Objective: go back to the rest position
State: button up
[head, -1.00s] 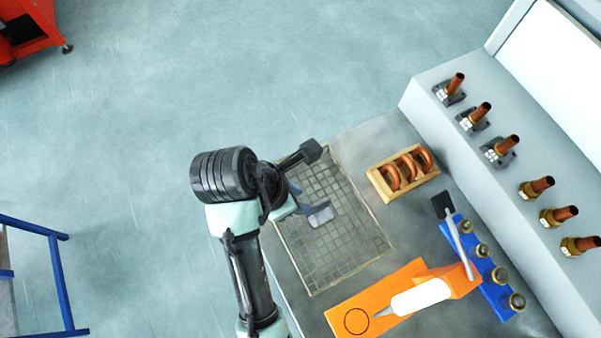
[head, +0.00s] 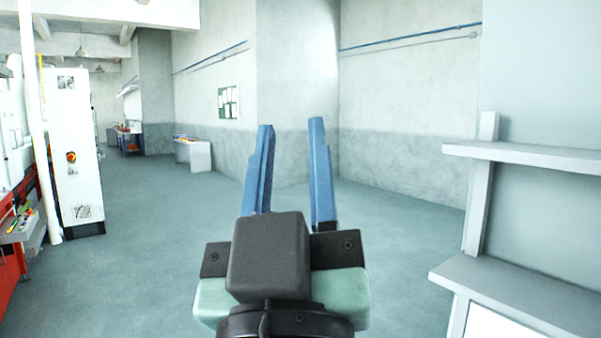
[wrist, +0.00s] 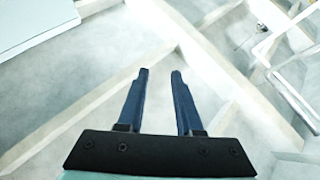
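My gripper (head: 290,135) stands upright in the lower middle of the head view, its two blue fingers pointing up and apart with nothing between them. In the wrist view my gripper (wrist: 159,74) also shows two separate blue fingers with an empty gap. The fingers touch nothing in either view. The mesh belt and the workbench are not in view now.
Grey shelves (head: 520,153) stand close at the right of the head view. A white cabinet (head: 78,150) with a red knob is at the left. A small white table (head: 193,153) is far back by the wall. The floor (head: 140,230) between is clear.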

jog(key=s+r, duration=0.1)
jog(key=s+r+m+t, duration=0.1)
jog(key=r, duration=0.1)
jog(key=s+r+m+t, duration=0.1)
jog(key=s, duration=0.1)
jog(key=shift+d+r, duration=0.2)
jog(key=shift+d, duration=0.2)
dwell(0.6)
